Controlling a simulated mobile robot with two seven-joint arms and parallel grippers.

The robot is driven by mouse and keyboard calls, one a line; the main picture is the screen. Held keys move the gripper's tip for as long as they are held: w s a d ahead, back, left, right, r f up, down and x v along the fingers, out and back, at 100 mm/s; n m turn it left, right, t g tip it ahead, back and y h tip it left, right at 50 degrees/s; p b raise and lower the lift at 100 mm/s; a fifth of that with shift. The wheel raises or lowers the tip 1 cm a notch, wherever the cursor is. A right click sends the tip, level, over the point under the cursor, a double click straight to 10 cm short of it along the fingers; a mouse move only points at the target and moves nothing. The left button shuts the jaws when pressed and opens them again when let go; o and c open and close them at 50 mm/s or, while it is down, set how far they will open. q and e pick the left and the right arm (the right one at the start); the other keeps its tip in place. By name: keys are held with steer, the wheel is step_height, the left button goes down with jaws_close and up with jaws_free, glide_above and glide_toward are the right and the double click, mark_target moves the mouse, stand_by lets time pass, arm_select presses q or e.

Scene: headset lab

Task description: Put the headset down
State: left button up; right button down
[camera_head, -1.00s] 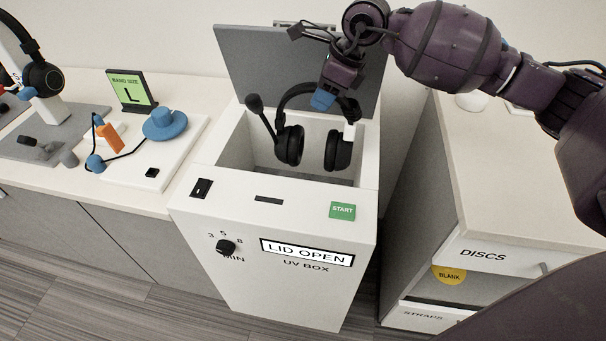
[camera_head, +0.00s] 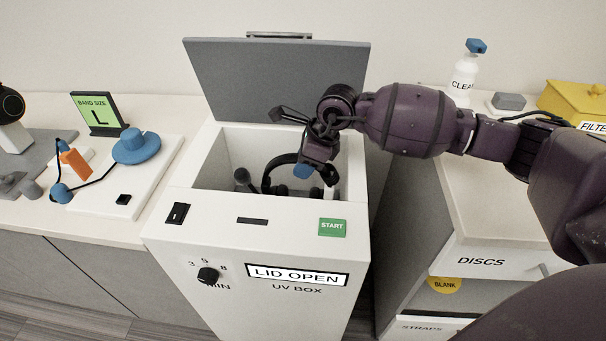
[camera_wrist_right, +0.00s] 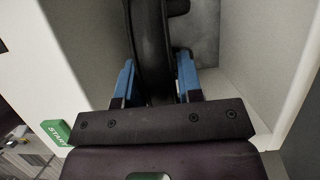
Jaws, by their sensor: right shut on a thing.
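The black headset (camera_head: 270,178) with its boom mic is down inside the open UV box (camera_head: 208,209), its lower part hidden by the box's front wall. My right gripper (camera_head: 305,171) reaches into the box opening and is shut on the headband. The right wrist view shows the dark headband (camera_wrist_right: 152,45) between the two blue fingertips (camera_wrist_right: 158,80), with the box's pale inner walls around it. I cannot tell if the headset touches the box floor. My left gripper is not in view.
The grey lid (camera_head: 275,82) stands open behind the box. A green START button (camera_head: 332,228) is on the front top. At left are a band-size sign (camera_head: 99,113) and a blue hat-shaped piece (camera_head: 136,147). A spray bottle (camera_head: 464,75) and yellow box (camera_head: 577,103) stand at right.

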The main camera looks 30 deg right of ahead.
step_height(320, 180, down, 4)
steer(key=shift+r+b, duration=0.1)
steer(key=shift+b, duration=0.2)
